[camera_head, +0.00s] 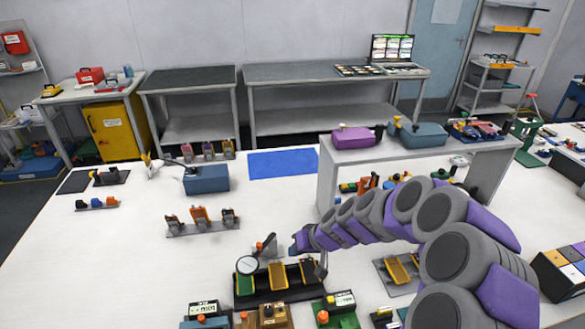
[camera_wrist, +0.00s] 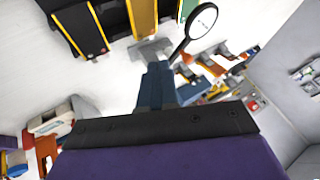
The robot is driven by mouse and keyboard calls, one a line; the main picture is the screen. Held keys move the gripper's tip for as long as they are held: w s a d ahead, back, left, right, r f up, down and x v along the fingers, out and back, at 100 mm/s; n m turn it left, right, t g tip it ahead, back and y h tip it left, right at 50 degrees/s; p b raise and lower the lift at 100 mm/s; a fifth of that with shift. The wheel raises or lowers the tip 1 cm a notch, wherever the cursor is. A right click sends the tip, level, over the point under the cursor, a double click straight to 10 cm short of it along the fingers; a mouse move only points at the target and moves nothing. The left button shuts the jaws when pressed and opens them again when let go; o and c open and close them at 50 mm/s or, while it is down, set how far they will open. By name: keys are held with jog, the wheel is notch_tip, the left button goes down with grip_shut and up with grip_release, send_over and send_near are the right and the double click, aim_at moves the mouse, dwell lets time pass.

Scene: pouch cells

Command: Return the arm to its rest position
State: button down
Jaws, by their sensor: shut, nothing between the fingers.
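My gripper (camera_wrist: 157,72) shows in the wrist view as dark blue fingers closed together, with nothing between them. Its dark mount and a purple arm link fill the bottom of that view. In the head view my purple and grey arm curves from the lower right toward the middle of the table; its fingertips are hard to make out there. The arm's end is above and near a black fixture with yellow slots (camera_head: 277,276).
A raised white shelf (camera_head: 345,161) with purple and teal cases stands behind my arm. Small fixtures (camera_head: 202,220) and a blue box (camera_head: 206,179) sit further left. A blue mat (camera_head: 283,163) lies at the back. The white table's left front is clear.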

jog(key=s+r+n+g+h, duration=0.1)
jog(key=s+r, duration=0.4)
jog(key=s, duration=0.2)
jog(key=s+r+g, duration=0.2)
jog(key=s+r, duration=0.3)
jog(key=s, duration=0.3)
jog(key=s+d+r+m+g+h, duration=0.1)
jog(key=s+d+r+m+h, duration=0.1)
jog(key=s+d, duration=0.5)
jog(key=s+d+r+m+g+h, duration=0.1)
jog(key=s+d, duration=0.6)
jog(key=s, duration=1)
jog(key=shift+s+d+r+m+g+h, duration=0.35)
jog(key=shift+m+h, duration=0.25)
jog(key=shift+h, duration=0.6)
jog(key=shift+a, duration=0.45)
jog(key=shift+d, duration=0.2)
jog(key=shift+a, duration=0.1)
